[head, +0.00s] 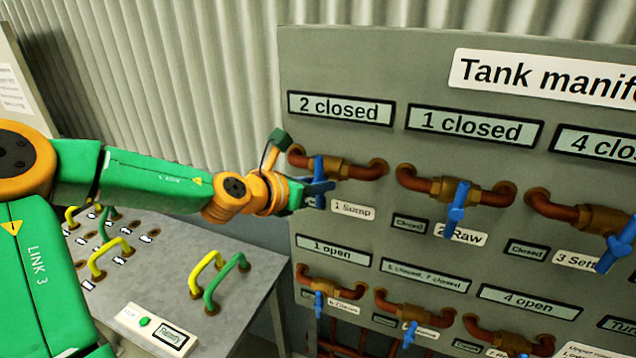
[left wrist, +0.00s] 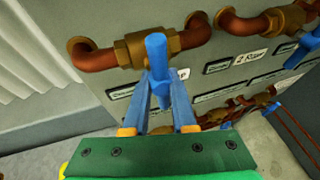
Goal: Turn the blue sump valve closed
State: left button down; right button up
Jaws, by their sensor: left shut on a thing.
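The blue sump valve handle (head: 319,167) is at the upper left of the grey tank manifold panel, on a brass body in a copper pipe, beside the label "1 Sump" (head: 352,210). The handle points down, across the pipe. My left gripper (head: 318,188) reaches it from the left and is shut on it. In the left wrist view the handle (left wrist: 157,55) stands between the blue fingertips (left wrist: 160,88), which partly hide it. Any small display left of the label is hidden by my gripper. My right gripper is not in view.
Upper displays read "2 closed" (head: 341,107) and "1 closed" (head: 474,126). The Raw valve handle (head: 458,202) hangs to the right. A lower row of valves (head: 319,303) is below. A grey console (head: 245,285) with yellow and green handles stands under my left arm.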

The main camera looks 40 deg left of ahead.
pick_arm(q)
jog(key=shift+w+r, duration=0.1)
jog(key=shift+r, duration=0.1)
dwell(0.4)
jog(key=c, duration=0.8)
grip_release()
jog(key=shift+o, duration=0.3)
jog(key=shift+f, duration=0.1)
jog(key=shift+s, duration=0.25)
jog(key=b+v, duration=0.2)
jog(key=v, duration=0.5)
jog(key=shift+w, duration=0.2)
